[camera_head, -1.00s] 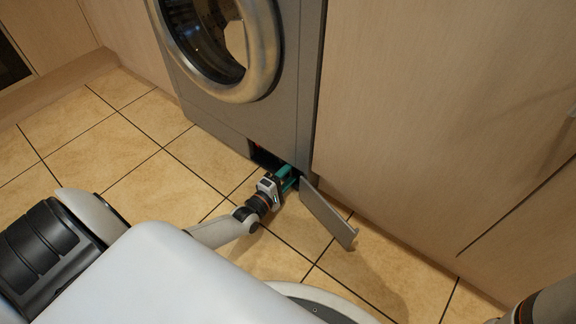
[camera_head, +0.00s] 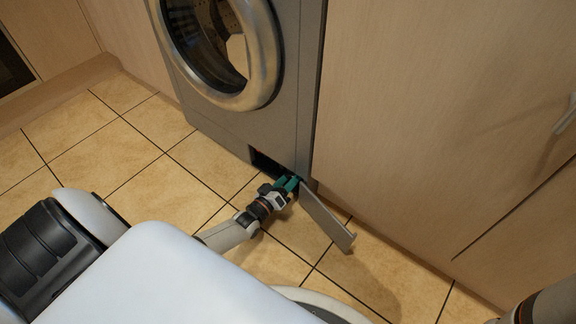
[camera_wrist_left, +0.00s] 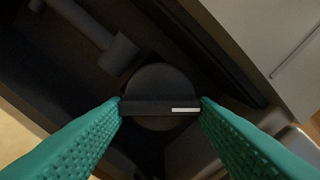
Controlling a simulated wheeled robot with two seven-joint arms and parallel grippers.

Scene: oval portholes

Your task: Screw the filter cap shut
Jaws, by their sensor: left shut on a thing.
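The filter cap (camera_wrist_left: 160,82) is a dark round knob with a straight grip bar across it and a short white mark on the bar's right part. It sits inside the dark recess at the foot of the washing machine (camera_head: 225,115). In the head view the cap is hidden. My left gripper (camera_head: 290,182) reaches into the recess opening. In the left wrist view its green fingers (camera_wrist_left: 160,108) are closed on the two ends of the bar, which lies level across the picture. Of my right arm, only a part shows at the lower right of the head view; its gripper is out of sight.
The open grey flap (camera_head: 328,216) stands out from the recess, close to the right of my left gripper. A dark hose-like part (camera_wrist_left: 95,35) lies beside the cap. Wooden cabinet fronts (camera_head: 420,110) stand to the right. Tiled floor (camera_head: 120,150) is clear to the left.

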